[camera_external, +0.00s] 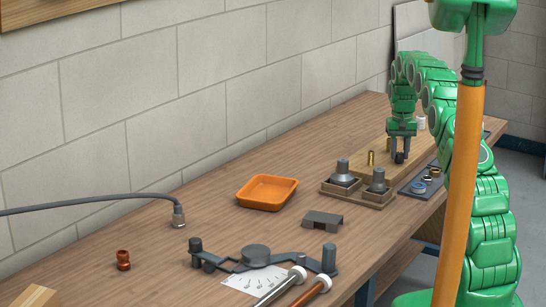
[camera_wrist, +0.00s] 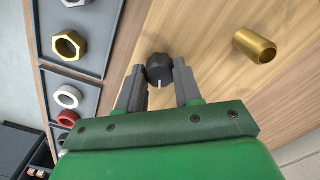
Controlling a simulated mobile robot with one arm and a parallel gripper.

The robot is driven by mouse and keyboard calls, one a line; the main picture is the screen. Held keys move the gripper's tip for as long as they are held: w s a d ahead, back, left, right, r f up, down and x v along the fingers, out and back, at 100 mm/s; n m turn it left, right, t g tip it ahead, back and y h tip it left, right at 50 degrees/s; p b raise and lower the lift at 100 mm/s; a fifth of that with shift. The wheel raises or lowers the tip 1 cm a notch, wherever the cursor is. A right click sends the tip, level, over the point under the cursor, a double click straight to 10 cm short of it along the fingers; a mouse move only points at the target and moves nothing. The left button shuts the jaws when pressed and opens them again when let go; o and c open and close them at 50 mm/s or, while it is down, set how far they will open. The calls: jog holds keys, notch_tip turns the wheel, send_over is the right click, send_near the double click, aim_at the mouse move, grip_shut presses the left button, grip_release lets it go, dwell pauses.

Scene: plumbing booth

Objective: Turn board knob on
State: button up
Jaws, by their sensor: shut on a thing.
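The board (camera_external: 357,150) is a light wooden plate lying on the workbench; it also fills the middle of the wrist view (camera_wrist: 215,90). The board knob (camera_wrist: 159,70) is small, round and black with a white pointer line, which points toward my gripper body in the wrist view. My gripper (camera_wrist: 160,80) is shut on the knob, one finger on each side. In the external view my green arm reaches down and my gripper (camera_external: 400,155) is at the board; the knob is mostly hidden there between the fingers. A brass cylinder (camera_wrist: 254,46) stands on the board beside the knob; it also shows in the external view (camera_external: 370,158).
A dark tray (camera_wrist: 75,95) with a brass nut (camera_wrist: 69,46) and rings lies beside the board. An orange tray (camera_external: 267,191) and a grey block (camera_external: 322,220) stand nearer, with clear bench between.

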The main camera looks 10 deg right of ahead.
aim_at(388, 153)
jog(key=shift+m, duration=2)
jog(key=shift+r, duration=0.1)
jog(key=o, duration=1)
jog(key=shift+o, duration=0.2)
notch_tip(388, 153, up, 7)
jog(key=shift+w+f, duration=0.1)
jog(key=shift+f, duration=0.1)
jog(key=shift+r, duration=0.5)
jog(key=shift+r, duration=0.1)
